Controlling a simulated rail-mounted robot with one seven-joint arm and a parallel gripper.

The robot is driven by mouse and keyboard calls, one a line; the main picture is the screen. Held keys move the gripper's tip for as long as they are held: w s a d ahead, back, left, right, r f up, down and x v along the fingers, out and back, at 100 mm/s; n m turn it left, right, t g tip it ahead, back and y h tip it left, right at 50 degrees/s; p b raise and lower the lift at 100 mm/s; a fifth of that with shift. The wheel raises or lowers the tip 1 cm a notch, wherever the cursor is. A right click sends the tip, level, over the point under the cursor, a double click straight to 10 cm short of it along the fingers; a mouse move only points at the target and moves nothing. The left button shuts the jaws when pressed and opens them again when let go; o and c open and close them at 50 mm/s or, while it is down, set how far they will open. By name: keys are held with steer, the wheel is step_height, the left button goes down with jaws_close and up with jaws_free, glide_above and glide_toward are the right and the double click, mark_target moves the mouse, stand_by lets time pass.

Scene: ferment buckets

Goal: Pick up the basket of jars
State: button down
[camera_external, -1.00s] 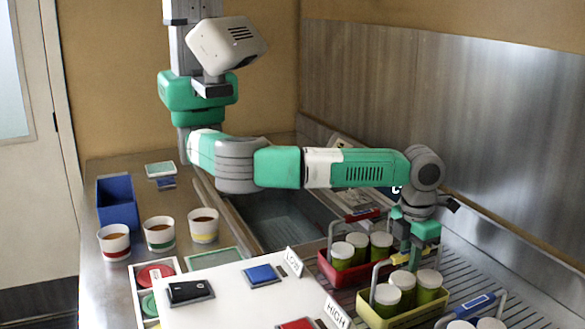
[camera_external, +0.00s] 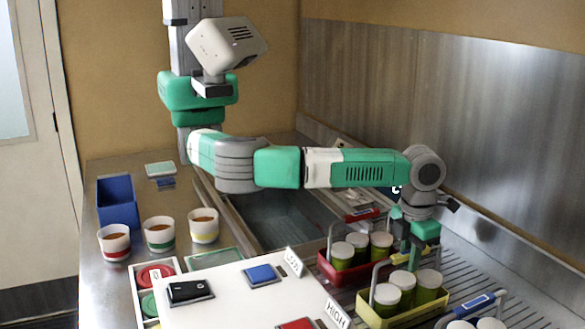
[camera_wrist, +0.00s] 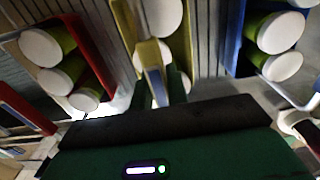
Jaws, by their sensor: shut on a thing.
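Several baskets of green jars with white lids stand on the slatted metal surface. The yellow basket (camera_external: 375,317) is at the front right, with an arched handle (camera_external: 378,278). My gripper (camera_external: 416,262) is down over its middle and shut on the handle. In the wrist view the yellow basket (camera_wrist: 122,18) is at top centre, with its handle (camera_wrist: 152,66) at the jaws. Its white-lidded jars are partly hidden by the handle and gripper. The basket looks level, and I cannot tell any gap beneath it.
A red basket of jars (camera_external: 325,264) stands close behind the yellow one. A blue-handled basket (camera_external: 475,303) stands close on its right. Three cups and a blue bin (camera_external: 117,200) are at far left.

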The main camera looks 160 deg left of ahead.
step_height(320, 180, up, 11)
steer(key=shift+f+p, duration=0.2)
steer(key=shift+p, duration=0.1)
steer(key=shift+r, duration=0.1)
stand_by(0.4)
